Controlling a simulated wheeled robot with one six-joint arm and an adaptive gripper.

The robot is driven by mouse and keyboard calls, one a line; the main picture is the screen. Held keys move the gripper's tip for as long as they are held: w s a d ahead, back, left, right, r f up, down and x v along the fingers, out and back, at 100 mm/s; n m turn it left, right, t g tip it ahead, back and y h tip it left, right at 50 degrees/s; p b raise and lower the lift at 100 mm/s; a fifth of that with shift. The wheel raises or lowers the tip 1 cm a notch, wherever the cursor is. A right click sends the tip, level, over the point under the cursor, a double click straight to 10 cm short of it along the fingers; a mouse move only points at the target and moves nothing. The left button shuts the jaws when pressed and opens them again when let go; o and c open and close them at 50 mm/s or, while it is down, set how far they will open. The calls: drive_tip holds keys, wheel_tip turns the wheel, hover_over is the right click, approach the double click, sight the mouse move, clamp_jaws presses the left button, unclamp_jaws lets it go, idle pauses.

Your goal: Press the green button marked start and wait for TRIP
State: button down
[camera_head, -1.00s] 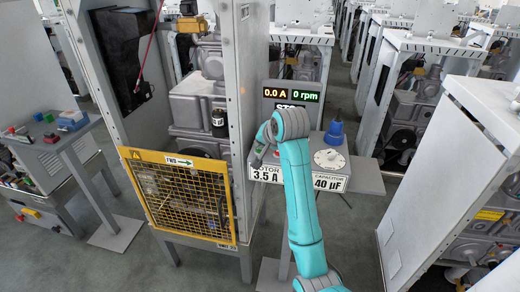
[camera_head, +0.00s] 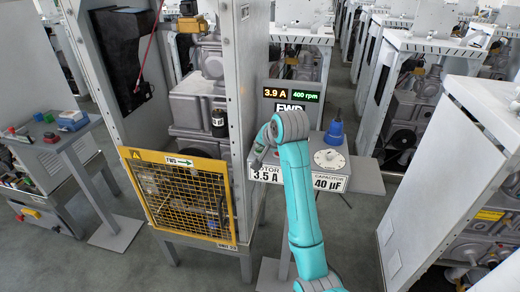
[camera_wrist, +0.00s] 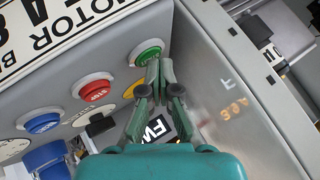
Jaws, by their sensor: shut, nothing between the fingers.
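The green button (camera_wrist: 146,53) sits in a white ring on the grey control panel, in the upper middle of the wrist view. My gripper (camera_wrist: 158,72) is shut and empty, its fingertips at the button's lower edge and covering part of it. I cannot tell whether they touch it. In the head view my gripper (camera_head: 257,158) is at the panel's left side, and the button is hidden.
A red stop button (camera_wrist: 94,88), a blue button (camera_wrist: 42,122) and a partly hidden yellow button (camera_wrist: 133,88) share the panel. A yellow mesh guard (camera_head: 185,197) stands left of my arm.

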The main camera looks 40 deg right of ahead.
drive_tip(key=shift+r, duration=0.9)
drive_tip(key=shift+r, duration=2.5)
